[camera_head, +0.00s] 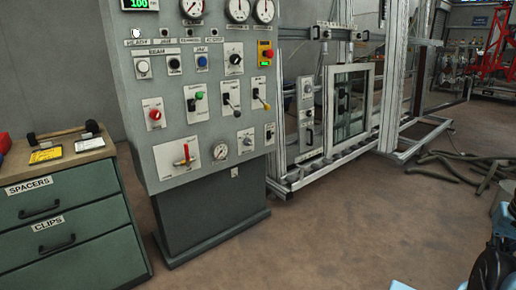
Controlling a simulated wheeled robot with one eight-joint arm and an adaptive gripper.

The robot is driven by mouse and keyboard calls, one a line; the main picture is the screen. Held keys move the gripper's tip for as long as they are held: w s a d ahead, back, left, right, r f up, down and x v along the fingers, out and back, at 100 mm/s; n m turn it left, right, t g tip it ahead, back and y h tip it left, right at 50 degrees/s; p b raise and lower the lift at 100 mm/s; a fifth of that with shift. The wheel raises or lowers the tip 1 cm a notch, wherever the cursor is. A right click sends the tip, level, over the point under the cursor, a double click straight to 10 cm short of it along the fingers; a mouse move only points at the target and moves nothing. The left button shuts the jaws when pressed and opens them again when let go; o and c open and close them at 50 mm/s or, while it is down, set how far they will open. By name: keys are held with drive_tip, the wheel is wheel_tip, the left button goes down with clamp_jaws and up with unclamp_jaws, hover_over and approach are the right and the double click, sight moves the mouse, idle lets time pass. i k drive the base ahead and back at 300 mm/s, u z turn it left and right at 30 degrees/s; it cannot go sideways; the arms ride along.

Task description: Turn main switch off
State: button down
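A grey control panel (142,75) stands left of centre on a dark green pedestal. No readable label marks one control as the main switch. At its upper right is a yellow and red control (265,50) with a green lit patch below. A red knob (155,114) on a white plate sits at the left. A red lever (185,157) on a white plate is near the bottom. The set position of these controls is too small to tell. Black and light blue parts of my arm show at the lower right corner, apart from the panel. No gripper fingers can be made out.
Several other switches, levers and gauges crowd the panel. A green drawer cabinet (70,224) labelled SPACERS and CLIPS stands to its left. A metal frame rack (385,85) with a window frame (351,103) stands to the right. Dark hoses (450,165) lie on the floor. The floor in front is clear.

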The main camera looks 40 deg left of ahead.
sight(156, 114)
drive_tip(key=u, duration=2.1)
